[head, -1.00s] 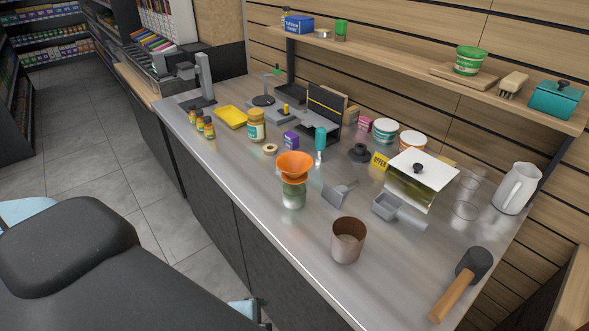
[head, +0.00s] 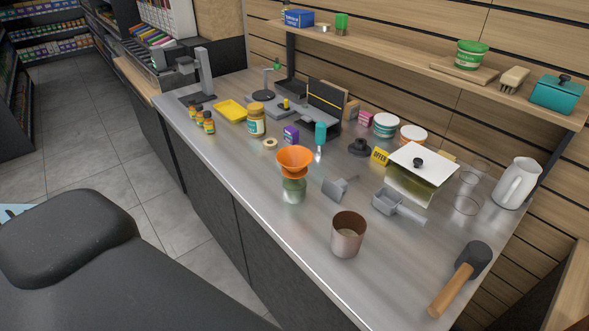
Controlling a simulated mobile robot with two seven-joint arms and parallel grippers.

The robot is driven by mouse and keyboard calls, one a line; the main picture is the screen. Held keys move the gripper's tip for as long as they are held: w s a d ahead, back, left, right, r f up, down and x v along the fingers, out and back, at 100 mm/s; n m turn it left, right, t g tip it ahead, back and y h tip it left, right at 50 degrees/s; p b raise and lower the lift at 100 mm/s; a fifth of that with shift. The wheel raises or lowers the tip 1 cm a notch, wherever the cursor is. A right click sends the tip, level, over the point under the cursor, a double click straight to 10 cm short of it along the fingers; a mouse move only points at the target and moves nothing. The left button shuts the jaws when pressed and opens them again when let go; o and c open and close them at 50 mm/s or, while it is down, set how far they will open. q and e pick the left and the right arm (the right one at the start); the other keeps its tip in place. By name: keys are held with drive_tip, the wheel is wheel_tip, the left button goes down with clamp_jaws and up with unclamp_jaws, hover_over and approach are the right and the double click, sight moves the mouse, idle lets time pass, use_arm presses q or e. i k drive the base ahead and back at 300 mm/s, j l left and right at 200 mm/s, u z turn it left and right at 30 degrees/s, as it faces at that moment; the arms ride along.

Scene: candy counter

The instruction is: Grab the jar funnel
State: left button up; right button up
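The orange jar funnel (head: 294,158) sits upright in the mouth of a greenish glass jar (head: 293,190). Its wide cone faces up and a lower orange collar covers the jar's top. Both stand near the front edge of the steel counter, around its middle. Neither of my grippers is in view, and nothing is touching the funnel.
A copper-brown cup (head: 347,236) stands to the right, and a grey scoop (head: 340,187) lies close beside the jar. A mallet (head: 462,278) lies at the right. Counter in front of the funnel is clear.

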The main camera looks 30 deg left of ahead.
sight(291, 156)
drive_tip(key=j+z, duration=0.15)
drive_tip(key=z, duration=0.15)
drive_tip(key=j+z, duration=0.1)
drive_tip(key=z, duration=0.2)
drive_tip(key=k+j+z, duration=0.2)
drive_tip(key=j, duration=0.2)
drive_tip(key=k+j+z, duration=0.25)
drive_tip(key=j, duration=0.15)
drive_tip(key=k+j, duration=0.2)
drive_tip(key=j, duration=0.2)
drive_tip(key=k+j, duration=0.2)
drive_tip(key=j, duration=0.15)
drive_tip(key=k+j+z, duration=0.1)
drive_tip(key=j, duration=0.3)
drive_tip(key=k+j, duration=0.35)
